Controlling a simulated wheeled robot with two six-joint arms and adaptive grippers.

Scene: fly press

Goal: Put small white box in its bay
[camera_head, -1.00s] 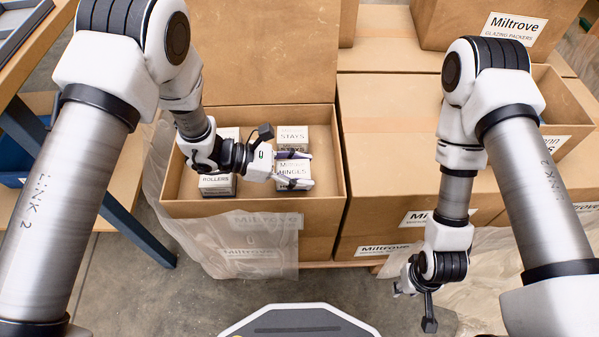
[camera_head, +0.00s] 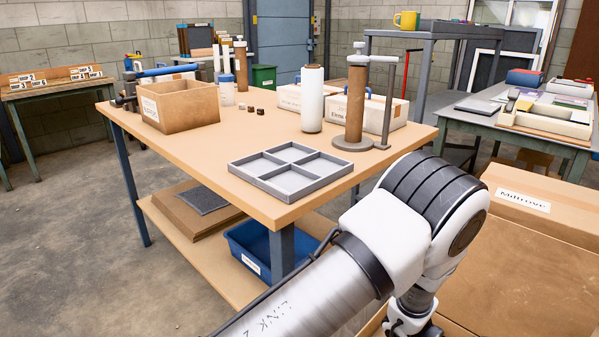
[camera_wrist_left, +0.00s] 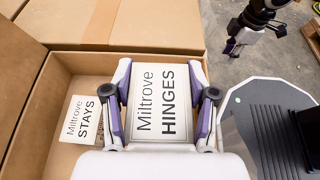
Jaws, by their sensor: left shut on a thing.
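In the left wrist view a small white box labelled "Miltrove HINGES" (camera_wrist_left: 163,100) sits between the fingers of my left gripper (camera_wrist_left: 163,103), which is shut on it. The box is over the open carton (camera_wrist_left: 62,75) and looks larger than the white "STAYS" box (camera_wrist_left: 80,120) lower in that carton. In the head view a grey tray with four empty bays (camera_head: 292,173) lies on the workbench (camera_head: 215,165) near its front corner. My left gripper is outside the head view. My right gripper (camera_wrist_left: 233,47) shows at the top of the wrist view, small and dark.
On the bench, behind the tray, stand a white cylinder (camera_head: 312,100), a brown cylinder on a round base (camera_head: 355,105) and white cases (camera_head: 390,112). An open cardboard box (camera_head: 180,106) is at the bench's left. The bench top left of the tray is clear.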

